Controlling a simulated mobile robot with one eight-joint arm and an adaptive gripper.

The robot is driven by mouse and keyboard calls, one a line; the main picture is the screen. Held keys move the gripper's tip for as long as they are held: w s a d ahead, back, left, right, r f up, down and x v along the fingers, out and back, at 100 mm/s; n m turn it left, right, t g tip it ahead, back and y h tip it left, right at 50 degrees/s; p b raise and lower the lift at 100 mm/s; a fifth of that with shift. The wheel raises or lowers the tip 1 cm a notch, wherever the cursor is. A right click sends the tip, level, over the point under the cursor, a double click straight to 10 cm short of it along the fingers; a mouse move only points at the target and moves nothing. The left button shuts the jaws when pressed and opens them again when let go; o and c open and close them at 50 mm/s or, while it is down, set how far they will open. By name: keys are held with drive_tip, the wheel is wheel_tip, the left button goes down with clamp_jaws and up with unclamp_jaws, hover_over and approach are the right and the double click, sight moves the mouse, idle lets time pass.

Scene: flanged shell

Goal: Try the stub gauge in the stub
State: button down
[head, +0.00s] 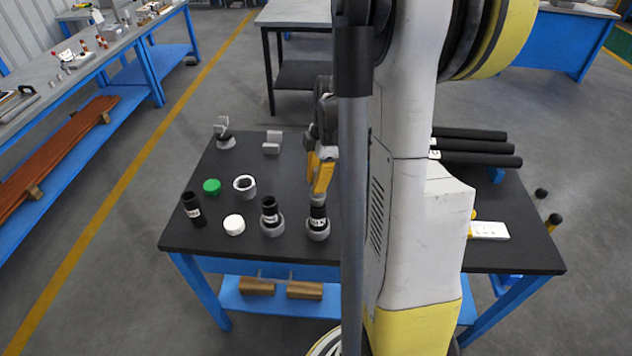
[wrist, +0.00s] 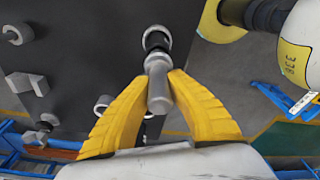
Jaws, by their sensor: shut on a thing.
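My gripper (head: 320,172) has yellow fingers and points down over the near middle of the dark table. It is shut on a grey cylindrical piece, by its look the stub gauge (wrist: 158,85); the gauge also shows just below the fingers in the head view (head: 318,197). Right under it stands a black stub (head: 318,213) with a white label, upright in a grey collar (head: 318,233). In the wrist view the gauge lines up with the black stub (wrist: 157,41). Its lower end meets the stub's mouth; I cannot tell how deep it sits.
Left of the stub stand a similar labelled black piece in a grey collar (head: 271,214), a white cap (head: 234,225), a pale ring (head: 245,178), a green cap (head: 212,186) and a black cylinder (head: 192,207). Grey brackets (head: 272,143) stand behind. Black bars (head: 480,146) lie at right.

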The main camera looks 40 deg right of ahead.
sight(315, 170)
drive_tip(key=shift+f+b, duration=1.5)
drive_tip(key=shift+f, duration=0.3)
drive_tip(key=shift+r, duration=0.15)
idle(0.6)
drive_tip(key=shift+r+p, duration=3.45)
drive_tip(key=shift+r, duration=1.2)
